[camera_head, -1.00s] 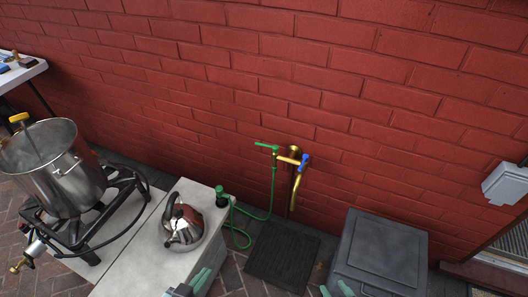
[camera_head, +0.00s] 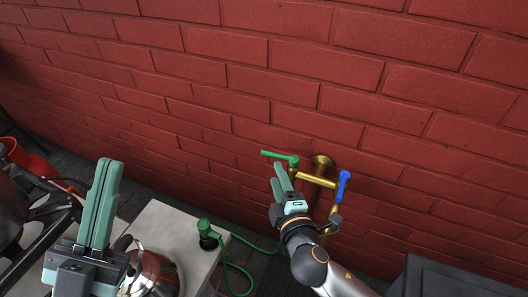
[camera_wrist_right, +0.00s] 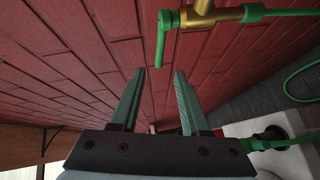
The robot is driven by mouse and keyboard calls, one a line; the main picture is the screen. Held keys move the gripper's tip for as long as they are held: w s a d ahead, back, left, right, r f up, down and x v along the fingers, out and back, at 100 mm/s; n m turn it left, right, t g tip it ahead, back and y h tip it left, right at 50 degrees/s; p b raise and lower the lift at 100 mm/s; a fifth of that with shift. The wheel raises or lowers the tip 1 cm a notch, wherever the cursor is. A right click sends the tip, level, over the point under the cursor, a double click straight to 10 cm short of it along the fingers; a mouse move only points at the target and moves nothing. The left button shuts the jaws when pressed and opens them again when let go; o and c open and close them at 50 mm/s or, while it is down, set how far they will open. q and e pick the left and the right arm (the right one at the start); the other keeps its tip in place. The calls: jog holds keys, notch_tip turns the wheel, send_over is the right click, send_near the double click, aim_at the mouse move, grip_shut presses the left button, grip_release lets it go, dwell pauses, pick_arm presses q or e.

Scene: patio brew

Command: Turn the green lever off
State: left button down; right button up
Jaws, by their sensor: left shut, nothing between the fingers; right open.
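The green lever (camera_head: 278,157) sits on the brass tap (camera_head: 316,180) on the red wall, its handle pointing left in the head view. A blue lever (camera_head: 343,186) is on the tap's right side. My right gripper (camera_head: 275,174) is open, its fingers just below the green lever. In the right wrist view the green lever (camera_wrist_right: 161,42) hangs ahead of the gap between the open fingers (camera_wrist_right: 160,75), with nothing between them. Whether a finger touches it I cannot tell.
A metal kettle (camera_head: 157,265) stands on a pale concrete block (camera_head: 172,222), partly hidden by my left gripper. A green hose (camera_head: 238,268) with a green nozzle (camera_head: 207,230) runs by the block. A dark bin (camera_head: 445,280) is at lower right. The wall above the tap is clear.

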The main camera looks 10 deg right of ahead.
aim_at(268, 153)
pick_arm(q)
notch_tip(268, 153, down, 3)
jog(key=b, duration=0.3)
jog(key=shift+d+f+n, duration=0.15)
jog(key=shift+f+n, duration=0.05)
jog(key=shift+n, duration=0.1)
pick_arm(e)
jog(key=w, duration=0.4)
jog(key=w+f, duration=0.1)
jog(key=w, duration=0.7)
jog(key=shift+w+a+f, duration=0.2)
jog(key=shift+a+f, duration=0.05)
jog(key=shift+f, duration=0.05)
grip_shut()
